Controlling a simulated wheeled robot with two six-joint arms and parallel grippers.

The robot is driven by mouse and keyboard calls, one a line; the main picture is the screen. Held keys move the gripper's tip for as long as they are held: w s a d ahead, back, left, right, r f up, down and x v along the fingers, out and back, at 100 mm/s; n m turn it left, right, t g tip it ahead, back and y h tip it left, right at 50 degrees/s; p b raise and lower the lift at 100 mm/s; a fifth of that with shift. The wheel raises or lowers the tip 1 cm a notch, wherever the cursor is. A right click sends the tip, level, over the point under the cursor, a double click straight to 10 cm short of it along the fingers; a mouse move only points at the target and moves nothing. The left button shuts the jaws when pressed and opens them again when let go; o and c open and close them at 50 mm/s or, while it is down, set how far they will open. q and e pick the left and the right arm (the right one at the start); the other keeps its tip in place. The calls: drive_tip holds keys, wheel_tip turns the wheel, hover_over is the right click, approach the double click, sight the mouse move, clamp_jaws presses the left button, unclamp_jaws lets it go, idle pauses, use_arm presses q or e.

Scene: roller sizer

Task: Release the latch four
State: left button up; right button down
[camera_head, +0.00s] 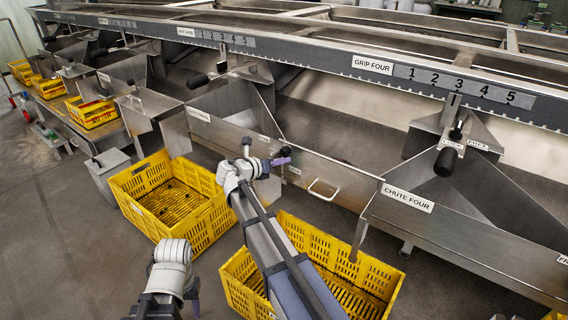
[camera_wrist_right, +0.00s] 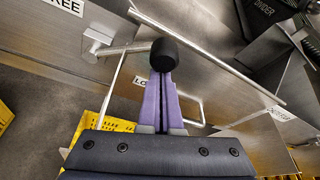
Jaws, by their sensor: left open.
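The latch shows in the right wrist view as a metal block (camera_wrist_right: 97,42) with a bar ending in a black knob (camera_wrist_right: 164,55). In the head view the knob (camera_head: 285,151) is at the gate's upper edge, left of the CHUTE FOUR sign (camera_head: 409,198). My right gripper (camera_head: 280,159) is at the knob. In the right wrist view its purple fingers (camera_wrist_right: 162,84) lie together, with their tips against or just behind the knob; the exact contact is hidden. My left gripper (camera_head: 193,298) is low at the bottom left, mostly hidden behind its wrist, and away from the latch.
A gate handle (camera_head: 324,190) stands out right of the knob. Yellow crates stand below, one to the left (camera_head: 216,222) and one under my right arm (camera_head: 374,268). Another black-knobbed lever (camera_head: 446,161) sits under the GRIP FOUR rail (camera_head: 372,64). Bare floor lies at left.

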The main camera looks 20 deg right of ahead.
drive_tip(key=shift+w+a+r+n+g+h+p, duration=0.2)
drive_tip(key=shift+w+r+n+p, duration=0.15)
drive_tip(key=shift+r+n, duration=0.25)
drive_tip(key=shift+w+a+r+n+g+h+p, duration=0.1)
drive_tip(key=shift+w+a+r+n+g+p, duration=0.15)
drive_tip(key=shift+w+r+n, duration=0.35)
drive_tip(key=shift+r, duration=0.25)
drive_tip(key=shift+w+a+r+p, duration=0.35)
drive_tip(key=shift+w+a+p, duration=0.1)
drive_tip(key=shift+w, duration=0.2)
drive_tip(key=shift+w+a+r+p, duration=0.35)
drive_tip(key=shift+w+r+p, duration=0.05)
drive_tip(key=shift+w, duration=0.25)
drive_tip(key=shift+w+a+r+p, duration=0.35)
drive_tip(key=shift+w+a+p, duration=0.1)
drive_tip(key=shift+w, duration=0.2)
drive_tip(key=shift+w+r, duration=0.1)
drive_tip(key=shift+w, duration=0.1)
drive_tip(key=shift+s, duration=0.1)
approach(280, 151)
drive_tip(key=shift+w+a, duration=0.3)
drive_tip(key=shift+a, duration=0.2)
drive_tip(key=shift+w+a, duration=0.25)
drive_tip(key=shift+a, duration=0.25)
